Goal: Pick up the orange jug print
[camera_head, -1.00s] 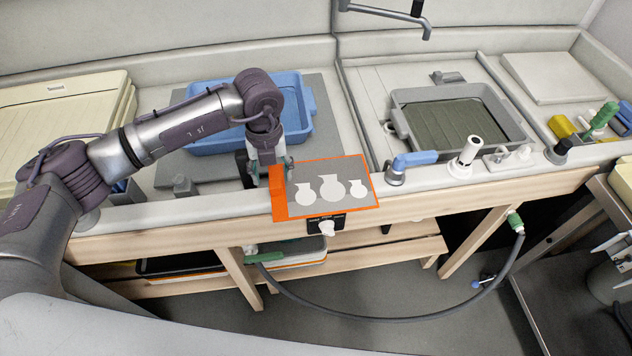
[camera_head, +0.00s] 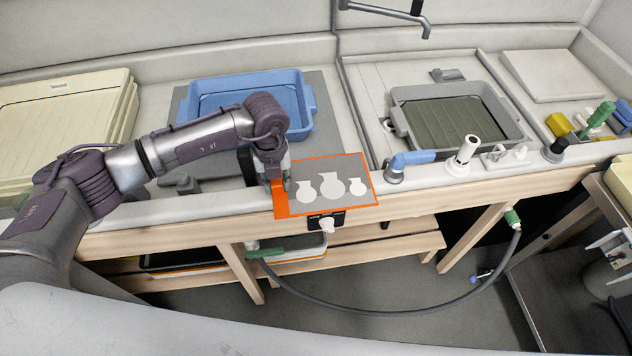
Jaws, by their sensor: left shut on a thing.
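The orange jug print (camera_head: 331,186) is a flat sheet with an orange border, a grey middle and pale jug shapes. It lies over the front edge of the sink bench, left of the blue-handled tap. My left gripper (camera_head: 279,186) is at the print's left edge and is shut on its orange margin. The fingertips are small and partly hidden by the wrist. My right gripper does not show.
A blue tray (camera_head: 250,118) lies behind the print, and a grey tray (camera_head: 458,112) stands to the right. A blue-handled tap (camera_head: 410,160) is close to the print's right. A black box with a white knob (camera_head: 326,225) is just below it. A hose (camera_head: 390,316) hangs in front.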

